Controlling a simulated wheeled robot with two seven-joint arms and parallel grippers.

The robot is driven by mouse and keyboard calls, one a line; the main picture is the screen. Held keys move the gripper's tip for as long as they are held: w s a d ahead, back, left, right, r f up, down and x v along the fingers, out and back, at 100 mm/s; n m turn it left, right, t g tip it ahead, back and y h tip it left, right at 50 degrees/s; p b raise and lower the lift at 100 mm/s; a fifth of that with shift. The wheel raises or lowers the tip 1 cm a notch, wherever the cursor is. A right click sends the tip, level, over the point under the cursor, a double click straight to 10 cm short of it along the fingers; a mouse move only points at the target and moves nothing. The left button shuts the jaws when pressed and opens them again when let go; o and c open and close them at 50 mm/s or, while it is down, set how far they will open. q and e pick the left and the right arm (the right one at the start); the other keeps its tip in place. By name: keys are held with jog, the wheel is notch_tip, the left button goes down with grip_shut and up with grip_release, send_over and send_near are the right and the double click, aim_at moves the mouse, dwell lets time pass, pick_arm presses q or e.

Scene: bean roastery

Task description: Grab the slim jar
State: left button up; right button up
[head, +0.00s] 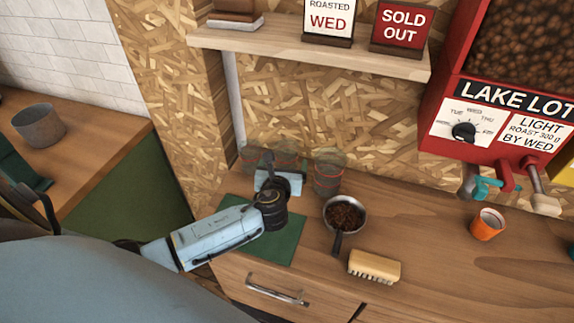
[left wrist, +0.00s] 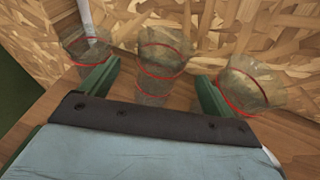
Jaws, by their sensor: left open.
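Three clear glass jars with red bands stand in a row by the chipboard wall. In the left wrist view they are a left jar (left wrist: 86,48), a middle jar (left wrist: 161,62) and a right jar (left wrist: 250,85). The middle one looks narrow and tall, probably the slim jar. My left gripper (left wrist: 155,88) is open, with one green finger on each side of the middle jar; I cannot tell whether either touches it. In the head view my left gripper (head: 274,170) largely hides the middle jar, between the left jar (head: 251,158) and right jar (head: 328,173). My right gripper is out of view.
A green mat (head: 272,238) lies under my left arm. A pan of beans (head: 345,213), a brush (head: 374,266) and an orange cup (head: 487,224) stand on the counter to the right. A shelf (head: 310,52) overhangs the back; a red dispenser (head: 436,125) stands at right.

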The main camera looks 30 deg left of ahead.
aim_at(288, 150)
pick_arm(q)
jog(key=shift+w+a, duration=0.15)
jog(key=shift+w, duration=0.05)
jog(key=x, duration=0.4)
jog(key=shift+w, duration=0.4)
jog(key=shift+a, duration=0.1)
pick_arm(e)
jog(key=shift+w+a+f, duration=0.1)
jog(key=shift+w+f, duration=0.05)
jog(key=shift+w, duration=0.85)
pick_arm(q)
jog(key=shift+c, duration=0.2)
jog(key=c, duration=1.1)
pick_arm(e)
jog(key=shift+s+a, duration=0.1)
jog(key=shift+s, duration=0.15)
